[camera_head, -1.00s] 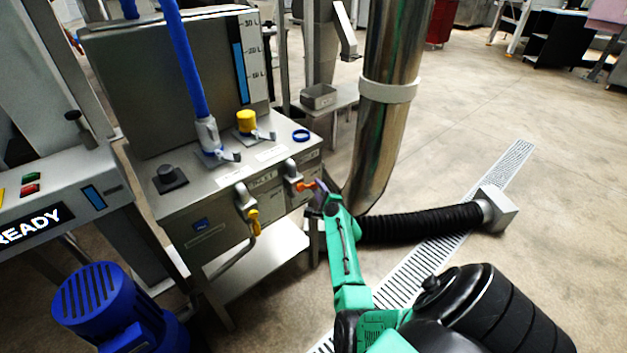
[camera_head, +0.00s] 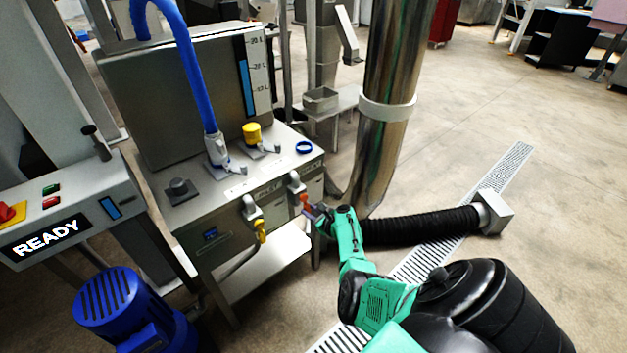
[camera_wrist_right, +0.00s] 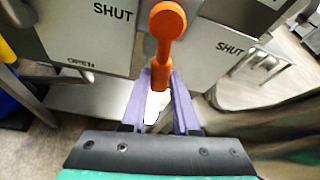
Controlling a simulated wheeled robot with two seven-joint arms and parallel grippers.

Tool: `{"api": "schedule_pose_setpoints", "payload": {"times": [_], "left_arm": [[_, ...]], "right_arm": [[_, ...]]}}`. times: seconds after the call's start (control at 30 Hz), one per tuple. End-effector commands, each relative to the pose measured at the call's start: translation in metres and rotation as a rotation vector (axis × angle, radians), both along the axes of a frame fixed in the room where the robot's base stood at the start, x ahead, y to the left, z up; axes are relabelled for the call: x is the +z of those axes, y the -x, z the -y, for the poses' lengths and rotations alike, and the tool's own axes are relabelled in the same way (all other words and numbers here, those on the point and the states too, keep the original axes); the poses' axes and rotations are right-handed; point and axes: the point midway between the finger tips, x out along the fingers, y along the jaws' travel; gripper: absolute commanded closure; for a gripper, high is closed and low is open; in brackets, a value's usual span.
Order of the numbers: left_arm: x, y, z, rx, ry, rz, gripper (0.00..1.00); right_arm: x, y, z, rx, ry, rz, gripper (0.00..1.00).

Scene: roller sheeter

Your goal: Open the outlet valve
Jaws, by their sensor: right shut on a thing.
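The orange valve lever (camera_head: 304,199) is on the right part of the steel tank's front face (camera_head: 225,232). In the right wrist view the lever (camera_wrist_right: 166,38) hangs down from its round hub, its lower end between the purple fingers. My right gripper (camera_wrist_right: 160,82) is shut on this lever; in the head view the gripper (camera_head: 314,213) reaches it from the lower right. A "SHUT" label (camera_wrist_right: 230,47) is to the right of the lever. A yellow-handled valve (camera_head: 260,232) is to the left, its handle pointing down. My left gripper is not in view.
A blue hose (camera_head: 190,70) enters the tank top beside a yellow knob (camera_head: 252,133). A shiny vertical pipe (camera_head: 385,120) and black corrugated hose (camera_head: 425,231) are close to the right arm. A panel reading "READY" (camera_head: 45,239) and a blue motor (camera_head: 125,310) are at left.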

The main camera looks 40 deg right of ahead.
Motion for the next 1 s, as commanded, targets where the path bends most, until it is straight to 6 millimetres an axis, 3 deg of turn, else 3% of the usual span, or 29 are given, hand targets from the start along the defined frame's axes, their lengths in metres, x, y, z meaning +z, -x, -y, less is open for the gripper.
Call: {"api": "schedule_pose_setpoints", "payload": {"times": [0.4,0.93,0.97,1.0], "left_arm": [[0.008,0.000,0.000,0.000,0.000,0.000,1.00],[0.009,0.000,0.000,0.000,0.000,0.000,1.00],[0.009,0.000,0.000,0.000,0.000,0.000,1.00],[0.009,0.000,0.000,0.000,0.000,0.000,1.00]], "right_arm": [[0.004,-0.004,-0.012,0.001,-0.202,0.015,1.00],[0.003,-0.004,-0.014,0.001,-0.232,0.017,1.00],[0.003,-0.004,-0.014,0.001,-0.232,0.017,0.68],[0.003,-0.004,-0.014,0.001,-0.232,0.017,0.52]]}}
